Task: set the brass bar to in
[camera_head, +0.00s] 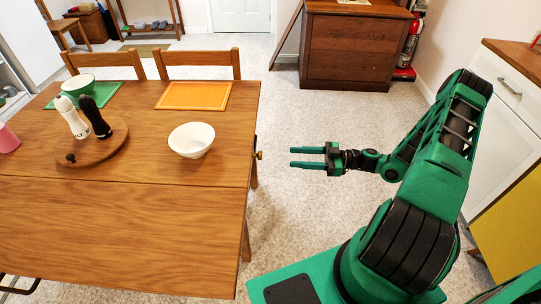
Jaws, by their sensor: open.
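A small brass-coloured fitting (259,154) sticks out from the right edge of the wooden table (130,235), by the seam between its two top sections. It looks like the brass bar, but it is too small to tell its exact shape or setting. My gripper (293,157) is open and empty, with two green fingers pointing left. In the picture its fingertips are a short way to the right of the brass fitting, apart from it, over the floor. I cannot tell their height relative to it.
A white bowl (192,139) stands near the table's right edge. A round board (94,148) holds a white mill (71,118) and a black mill (95,118). Chairs (200,63) stand behind. A wooden chest (355,52) is at the back. Floor (325,105) beyond my gripper is clear.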

